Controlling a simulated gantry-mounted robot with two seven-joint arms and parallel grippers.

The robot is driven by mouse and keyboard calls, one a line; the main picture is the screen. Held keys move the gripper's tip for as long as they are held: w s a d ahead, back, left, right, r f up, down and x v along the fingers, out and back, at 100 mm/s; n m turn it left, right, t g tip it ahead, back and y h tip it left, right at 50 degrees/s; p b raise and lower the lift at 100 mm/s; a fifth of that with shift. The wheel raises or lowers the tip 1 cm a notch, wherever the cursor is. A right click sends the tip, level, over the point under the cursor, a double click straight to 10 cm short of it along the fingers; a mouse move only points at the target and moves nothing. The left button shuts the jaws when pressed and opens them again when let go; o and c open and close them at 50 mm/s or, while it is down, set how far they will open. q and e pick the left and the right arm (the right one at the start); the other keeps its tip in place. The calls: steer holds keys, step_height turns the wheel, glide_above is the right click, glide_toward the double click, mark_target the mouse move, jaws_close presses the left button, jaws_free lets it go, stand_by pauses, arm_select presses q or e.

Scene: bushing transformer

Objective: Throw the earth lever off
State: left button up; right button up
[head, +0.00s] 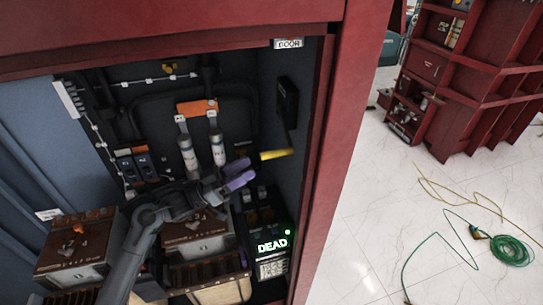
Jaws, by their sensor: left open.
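A lever with a yellow handle (277,154) sticks out from the right inner wall of the red cabinet, below a dark box (287,102). It looks like the earth lever, though I can read no label on it. The handle lies nearly level and points left. My left gripper (239,173), with purple fingertips, is inside the cabinet, just left of and slightly below the handle's end. It is open, with nothing between its fingers, and appears apart from the handle. My right gripper is not in view.
An orange bar (197,107) with two white cylinders stands behind my left gripper. Below right, a unit (272,246) reads "DEAD" with a green light. Brown-topped blocks (75,247) fill the cabinet's lower left. The red door frame (340,150) bounds the right side.

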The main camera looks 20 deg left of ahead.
mark_target(272, 155)
arm_select(q)
steer(key=x, duration=0.8)
steer(key=shift+w+d+r, duration=0.1)
steer(key=shift+w+d, duration=0.15)
steer(key=shift+d, duration=0.05)
steer(key=shift+c, duration=0.2)
jaws_close()
